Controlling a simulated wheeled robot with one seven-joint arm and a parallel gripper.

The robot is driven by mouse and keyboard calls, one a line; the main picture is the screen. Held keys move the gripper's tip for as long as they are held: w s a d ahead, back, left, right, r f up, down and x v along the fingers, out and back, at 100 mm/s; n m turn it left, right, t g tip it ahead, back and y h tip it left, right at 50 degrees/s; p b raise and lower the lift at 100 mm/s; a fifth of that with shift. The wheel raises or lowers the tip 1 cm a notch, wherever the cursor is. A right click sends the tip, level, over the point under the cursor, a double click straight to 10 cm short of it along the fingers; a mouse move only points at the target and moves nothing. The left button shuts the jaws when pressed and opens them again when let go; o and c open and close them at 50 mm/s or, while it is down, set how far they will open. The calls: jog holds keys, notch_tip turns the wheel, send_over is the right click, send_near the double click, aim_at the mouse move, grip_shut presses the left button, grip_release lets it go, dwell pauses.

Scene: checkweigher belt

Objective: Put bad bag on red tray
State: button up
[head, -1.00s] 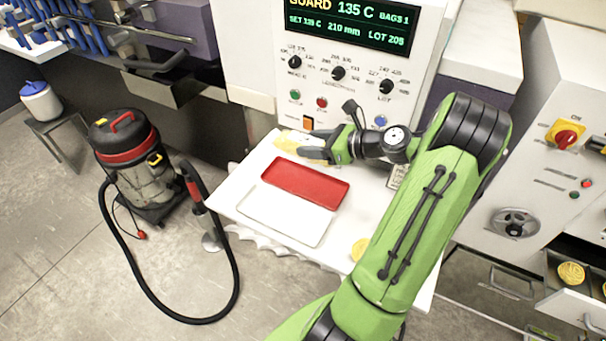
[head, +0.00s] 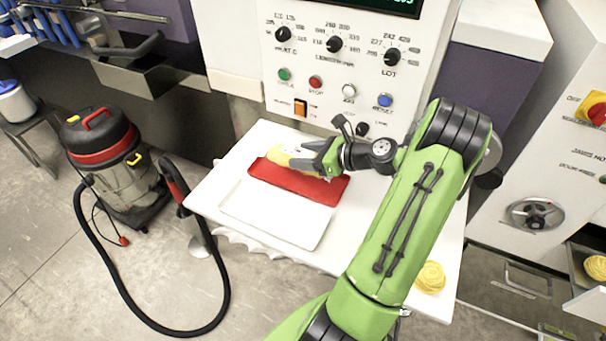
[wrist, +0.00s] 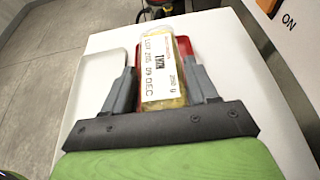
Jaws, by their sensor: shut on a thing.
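A yellow bag with a white printed label (wrist: 162,72) is between my gripper's fingers; the label reads "THIN", "LOT 205", "09 DEC". In the head view the bag (head: 285,156) is over the far edge of the red tray (head: 305,185). My gripper (head: 315,160) is shut on the bag, above the red tray. In the wrist view my gripper (wrist: 165,88) has one finger on each side of the bag, and a strip of the red tray (wrist: 186,46) shows behind it. I cannot tell whether the bag touches the tray.
An empty white tray (head: 275,215) lies on the near side of the red tray, on a white table (head: 222,182). A yellow round item (head: 430,277) is at the table's right front. A control panel (head: 345,60) rises behind; a vacuum cleaner (head: 108,165) stands left.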

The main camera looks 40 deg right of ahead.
jog(key=shift+f+b, duration=0.45)
jog(key=shift+f, duration=1.75)
jog(key=shift+f, duration=0.1)
jog(key=o, duration=1.2)
